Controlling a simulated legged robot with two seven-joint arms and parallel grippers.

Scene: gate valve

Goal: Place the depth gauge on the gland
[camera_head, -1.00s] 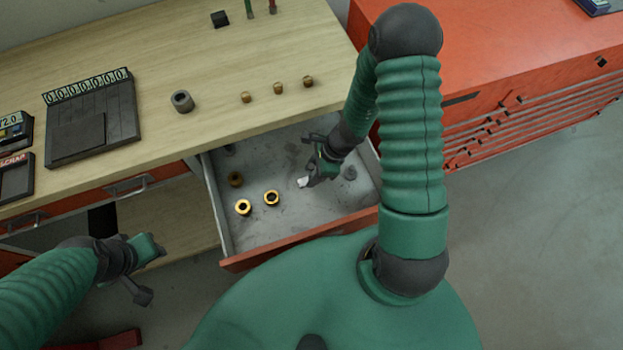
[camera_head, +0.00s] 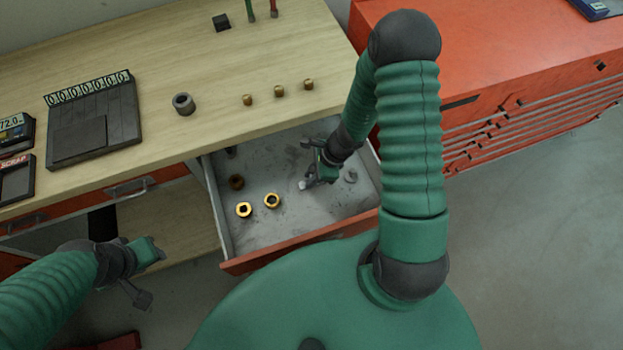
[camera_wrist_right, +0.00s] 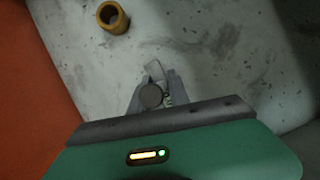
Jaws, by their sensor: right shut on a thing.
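My right gripper (camera_head: 305,185) is low over the open grey drawer. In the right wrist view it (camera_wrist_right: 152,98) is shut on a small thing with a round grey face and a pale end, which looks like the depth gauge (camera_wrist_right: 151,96). The fingers hide part of it; in the head view only its pale tip shows. Which is the gland I cannot tell. My left gripper (camera_head: 150,252) is outside the drawer, its jaws unclear.
The drawer (camera_head: 240,255) has a red front. A small grey piece (camera_head: 351,176) lies right of the gripper. On the wooden bench (camera_head: 215,75) are a grey collar (camera_head: 183,104), three small brass pieces (camera_head: 279,91) and a dark tray (camera_head: 94,125). A red cabinet (camera_head: 470,50) stands right.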

